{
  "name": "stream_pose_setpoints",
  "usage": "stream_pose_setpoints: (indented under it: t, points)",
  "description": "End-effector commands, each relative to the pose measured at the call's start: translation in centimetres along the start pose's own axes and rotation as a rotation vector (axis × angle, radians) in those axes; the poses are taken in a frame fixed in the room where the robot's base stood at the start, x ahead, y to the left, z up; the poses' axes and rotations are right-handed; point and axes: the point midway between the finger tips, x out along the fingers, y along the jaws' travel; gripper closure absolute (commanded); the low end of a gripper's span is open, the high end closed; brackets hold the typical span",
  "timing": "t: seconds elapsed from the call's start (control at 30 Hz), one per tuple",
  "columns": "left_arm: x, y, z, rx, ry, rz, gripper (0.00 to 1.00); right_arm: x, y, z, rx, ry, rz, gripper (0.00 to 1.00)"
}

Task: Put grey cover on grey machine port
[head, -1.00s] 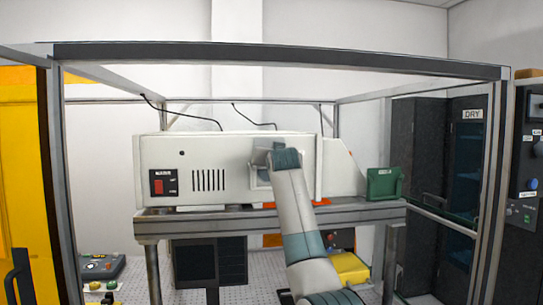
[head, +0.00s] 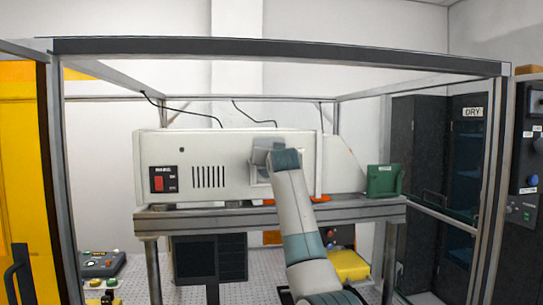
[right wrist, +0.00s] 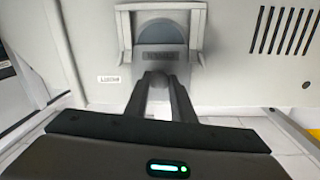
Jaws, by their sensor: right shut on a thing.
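The grey machine (head: 222,150) is a long pale box on a raised shelf, with a red switch and vent slots on its front. In the right wrist view its port is a pale raised frame (right wrist: 125,32) on the front panel. The grey cover (right wrist: 160,34), darker with a rounded edge and a small label, lies within that frame's outline; whether it is fully seated I cannot tell. My right gripper (right wrist: 157,78) is shut on the cover's labelled edge. In the head view my right wrist hides the gripper and part of the port. My left gripper is out of view.
A metal frame (head: 280,56) surrounds the bench, with an upright on each side. A green box (head: 384,181) stands at the shelf's right end. A yellow block (head: 349,266) and a button panel (head: 102,263) are lower down. Cables hang behind the machine.

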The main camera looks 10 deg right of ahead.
Motion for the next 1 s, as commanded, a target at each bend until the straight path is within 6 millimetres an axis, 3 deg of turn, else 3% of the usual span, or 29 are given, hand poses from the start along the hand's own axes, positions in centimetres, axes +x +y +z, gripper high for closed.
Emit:
stream_pose_setpoints:
  t: [1.0]
  points:
    - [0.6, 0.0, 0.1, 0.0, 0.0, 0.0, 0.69, 0.0, 0.2, 1.2, 0.0, 0.0, 0.0, 0.97]
